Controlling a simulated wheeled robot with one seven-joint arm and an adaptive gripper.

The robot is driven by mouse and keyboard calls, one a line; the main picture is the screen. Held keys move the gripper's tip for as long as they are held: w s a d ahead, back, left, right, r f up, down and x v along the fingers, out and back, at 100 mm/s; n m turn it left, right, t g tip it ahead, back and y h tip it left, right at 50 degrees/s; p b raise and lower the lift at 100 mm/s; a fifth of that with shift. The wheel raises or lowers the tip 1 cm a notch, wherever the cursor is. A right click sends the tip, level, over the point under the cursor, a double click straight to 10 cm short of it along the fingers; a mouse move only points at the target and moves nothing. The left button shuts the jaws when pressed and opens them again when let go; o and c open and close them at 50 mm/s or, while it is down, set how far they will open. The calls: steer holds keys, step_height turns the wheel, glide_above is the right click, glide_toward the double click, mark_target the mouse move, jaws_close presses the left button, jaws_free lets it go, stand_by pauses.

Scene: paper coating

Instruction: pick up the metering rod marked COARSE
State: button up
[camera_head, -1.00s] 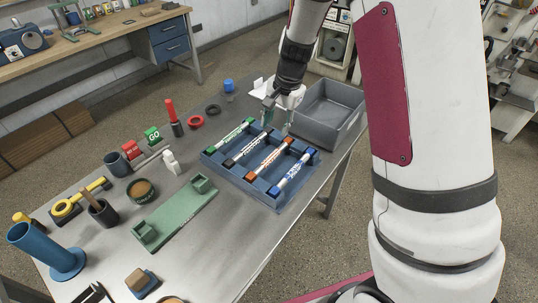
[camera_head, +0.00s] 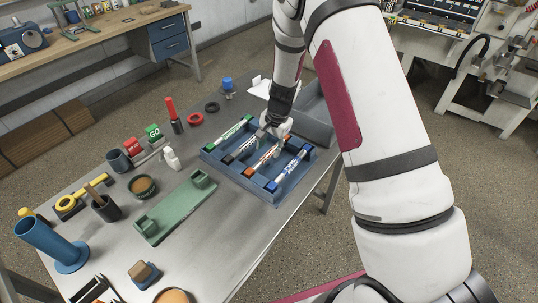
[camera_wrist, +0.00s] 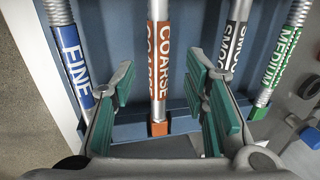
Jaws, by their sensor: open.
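The COARSE rod (camera_wrist: 158,60) has an orange-brown label and end cap and lies in a blue rack (camera_wrist: 125,128). In the wrist view it lies between the spread green-padded fingers of my open gripper (camera_wrist: 165,100), and neither pad appears to touch it. In the head view my gripper (camera_head: 274,130) is over the rack (camera_head: 258,185), partly covering the rods. The orange-capped COARSE rod also shows there (camera_head: 264,160). The FINE rod (camera_wrist: 71,50) is to its left in the wrist view; a black-labelled rod (camera_wrist: 233,45) and the MEDIUM rod (camera_wrist: 284,55) are to its right.
A grey bin (camera_head: 313,115) stands just behind the rack. A green holder (camera_head: 175,210) lies left of the rack. A white bottle (camera_head: 171,158), a red-handled tool (camera_head: 173,115) and a blue tube stand (camera_head: 52,245) are farther left on the table.

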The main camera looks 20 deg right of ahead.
mark_target(268, 153)
steer(key=shift+w+a+f, duration=0.1)
steer(key=shift+f, duration=0.7)
steer(key=shift+w+a+f, duration=0.1)
steer(key=shift+f, duration=0.65)
jaws_close()
steer(key=shift+r, duration=0.15)
